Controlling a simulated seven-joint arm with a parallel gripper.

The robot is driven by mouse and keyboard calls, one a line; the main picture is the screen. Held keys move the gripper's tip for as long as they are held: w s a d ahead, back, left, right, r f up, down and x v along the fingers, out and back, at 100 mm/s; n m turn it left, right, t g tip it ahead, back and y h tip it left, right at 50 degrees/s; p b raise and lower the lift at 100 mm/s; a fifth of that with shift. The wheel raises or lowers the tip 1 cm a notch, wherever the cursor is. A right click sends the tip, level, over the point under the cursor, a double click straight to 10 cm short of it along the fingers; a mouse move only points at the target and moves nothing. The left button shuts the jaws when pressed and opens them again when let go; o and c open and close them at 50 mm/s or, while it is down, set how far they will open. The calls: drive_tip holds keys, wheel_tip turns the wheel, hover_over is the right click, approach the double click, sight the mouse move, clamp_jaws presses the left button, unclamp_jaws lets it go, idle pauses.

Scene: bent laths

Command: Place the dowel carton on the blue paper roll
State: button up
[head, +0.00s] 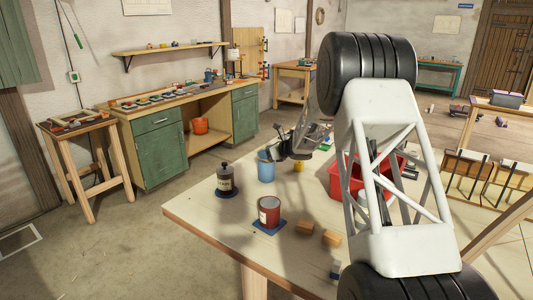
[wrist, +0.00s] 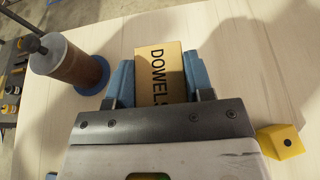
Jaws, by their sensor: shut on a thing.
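The dowel carton (wrist: 158,70) is a tan box lettered "DOWELS". In the wrist view it sits between the fingers of my gripper (wrist: 157,88), which is shut on it. In the head view the blue paper roll (head: 266,171) stands upright on the pale table. My gripper (head: 284,147) is close to its top, just right of it. The carton cannot be made out clearly there, nor whether it touches the roll.
A dark canister with a black knob (head: 227,181) stands left of the roll on a blue disc; it also shows in the wrist view (wrist: 70,62). A yellow block (wrist: 281,141) is at right. A red tin (head: 269,211), wooden blocks (head: 304,227) and a red crate (head: 337,181) share the table.

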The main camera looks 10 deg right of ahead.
drive_tip(key=o, duration=1)
drive_tip(key=shift+f, duration=0.1)
drive_tip(key=shift+c, duration=0.2)
drive_tip(key=shift+r, duration=0.2)
drive_tip(key=v, duration=1.2)
